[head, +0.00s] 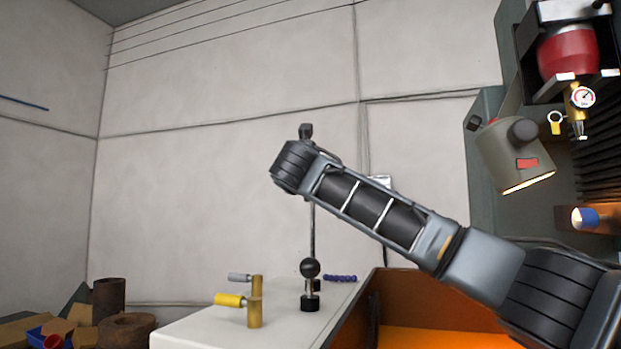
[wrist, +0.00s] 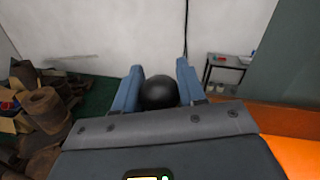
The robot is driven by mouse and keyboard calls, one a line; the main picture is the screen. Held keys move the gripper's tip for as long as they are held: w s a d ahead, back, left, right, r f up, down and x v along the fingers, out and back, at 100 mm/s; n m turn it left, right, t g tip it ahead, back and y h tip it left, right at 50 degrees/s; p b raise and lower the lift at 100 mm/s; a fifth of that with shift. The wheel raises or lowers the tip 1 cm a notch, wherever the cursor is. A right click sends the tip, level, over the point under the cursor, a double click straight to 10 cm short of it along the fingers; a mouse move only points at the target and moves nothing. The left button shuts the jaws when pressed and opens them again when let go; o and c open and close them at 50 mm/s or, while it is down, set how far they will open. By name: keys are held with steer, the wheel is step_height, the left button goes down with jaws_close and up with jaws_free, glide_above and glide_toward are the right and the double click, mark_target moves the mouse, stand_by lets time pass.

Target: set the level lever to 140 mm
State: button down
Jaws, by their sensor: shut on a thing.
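In the wrist view my gripper (wrist: 160,70) has its two blue fingers on either side of a black ball (wrist: 158,94), shut on it. The ball's stem is hidden below by the gripper body. In the head view my arm reaches from the lower right to the upper middle, and its fingers cannot be made out. A black ball knob (head: 310,268) stands on the white bench by a thin upright rod (head: 312,235). I cannot tell whether it is the ball in my fingers. No millimetre scale is readable.
A brass post with a yellow handle (head: 229,300) stands on the white bench (head: 195,335), left of the knob. An orange bin (head: 345,325) lies right of it. A lamp (head: 515,155) and machine parts fill the right. Scrap (head: 125,332) lies at lower left.

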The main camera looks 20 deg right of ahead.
steer(key=shift+f, duration=0.4)
steer(key=shift+r, duration=0.1)
steer(key=c, duration=0.7)
jaws_free()
steer(key=shift+a, duration=0.1)
